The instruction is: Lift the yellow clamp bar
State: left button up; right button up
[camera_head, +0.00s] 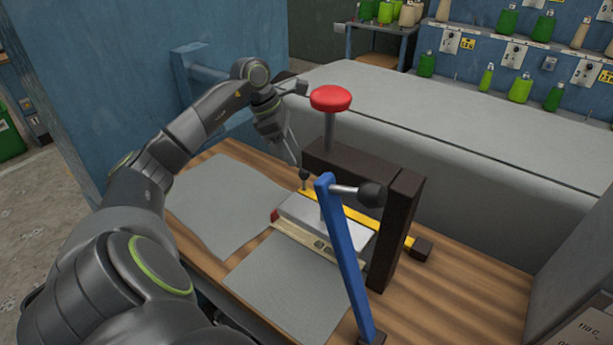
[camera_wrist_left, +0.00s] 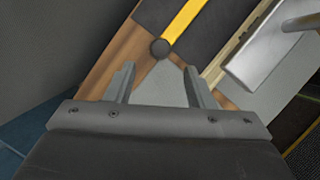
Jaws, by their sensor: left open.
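The yellow clamp bar (camera_head: 388,228) lies across the dark press frame (camera_head: 345,166), behind the silver block (camera_head: 352,238). A dark block (camera_head: 422,250) sits at its right end, and a small black knob (camera_head: 304,175) stands at its left end. In the left wrist view the yellow bar (camera_wrist_left: 186,20) runs to the round black knob (camera_wrist_left: 160,48). My left gripper (camera_head: 297,160) is above and just behind the knob end. Its jaws (camera_wrist_left: 158,70) are open and empty, with the knob in line between the fingertips. The middle of the bar is partly hidden by the frame and blue lever.
A blue lever (camera_head: 346,265) with a black ball handle stands in front of the press. A red-topped plunger (camera_head: 331,98) rises above it. Grey turf sheets (camera_head: 220,200) lie on the wooden table (camera_head: 460,290). A grey counter (camera_head: 450,120) is behind.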

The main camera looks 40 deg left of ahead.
aim_at(306, 179)
pick_arm(q)
jog(key=p+x, duration=0.1)
jog(key=x, duration=0.8)
jog(key=shift+d+f, duration=0.1)
jog(key=shift+f, duration=0.1)
jog(key=shift+w+d+f, duration=0.15)
jog(key=shift+f, duration=0.4)
jog(key=shift+p, duration=0.3)
grip_shut()
